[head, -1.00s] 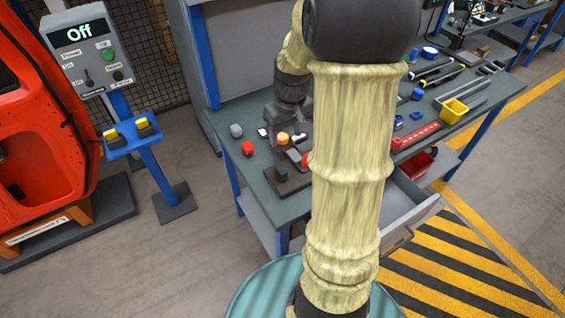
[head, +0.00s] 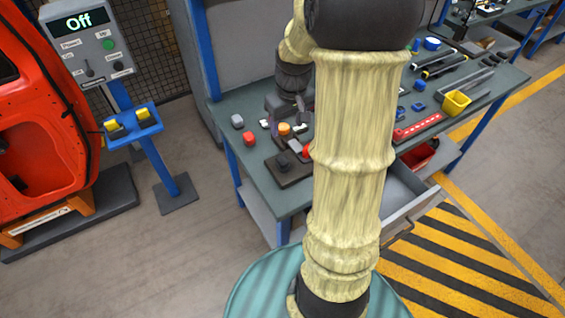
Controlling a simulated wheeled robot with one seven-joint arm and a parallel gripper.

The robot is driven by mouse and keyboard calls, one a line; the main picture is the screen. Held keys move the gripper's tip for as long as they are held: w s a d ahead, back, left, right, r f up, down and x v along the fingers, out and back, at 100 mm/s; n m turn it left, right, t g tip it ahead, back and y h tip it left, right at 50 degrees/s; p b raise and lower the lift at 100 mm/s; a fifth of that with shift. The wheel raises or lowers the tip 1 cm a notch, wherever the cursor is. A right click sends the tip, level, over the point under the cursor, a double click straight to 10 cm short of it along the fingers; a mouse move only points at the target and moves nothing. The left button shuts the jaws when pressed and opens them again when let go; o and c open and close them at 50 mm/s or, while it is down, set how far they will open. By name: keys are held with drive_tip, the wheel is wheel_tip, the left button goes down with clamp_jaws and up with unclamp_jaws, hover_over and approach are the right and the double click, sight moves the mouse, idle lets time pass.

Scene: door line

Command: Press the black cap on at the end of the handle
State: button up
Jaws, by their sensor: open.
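My gripper (head: 290,122) is over the left part of the green bench top, at the far end of my arm, with its fingers small and partly hidden. It is open, and I see nothing held in it. Just below it, an orange round piece (head: 284,129) stands close to the fingers; I cannot tell whether they touch. A dark fixture plate (head: 289,177) lies nearer the front edge with small dark pieces (head: 283,160) on it and a red piece beside it. I cannot tell which dark piece is the black cap. The handle is not clearly made out; my arm hides part of this area.
A red piece (head: 249,139) and a grey piece (head: 237,121) lie at the bench's left end. An open drawer (head: 405,190) juts out in front. A control box (head: 85,45) reads "Off".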

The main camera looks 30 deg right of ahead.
drive_tip(key=c, duration=0.3)
drive_tip(key=shift+s+a, duration=0.1)
drive_tip(key=shift+a, duration=0.25)
drive_tip(key=c, duration=0.4)
drive_tip(key=s+a, duration=0.1)
drive_tip(key=a, duration=0.1)
drive_tip(key=s+a, duration=0.1)
drive_tip(key=a, duration=0.1)
drive_tip(key=s+a, duration=0.1)
drive_tip(key=a, duration=0.1)
drive_tip(key=shift+s+a+f, duration=0.2)
drive_tip(key=shift+f, duration=0.05)
clamp_jaws()
drive_tip(key=s+a+f+t, duration=0.1)
drive_tip(key=s+a, duration=0.5)
drive_tip(key=shift+s+a, duration=0.25)
drive_tip(key=shift+w+f, duration=0.1)
drive_tip(key=shift+w, duration=0.05)
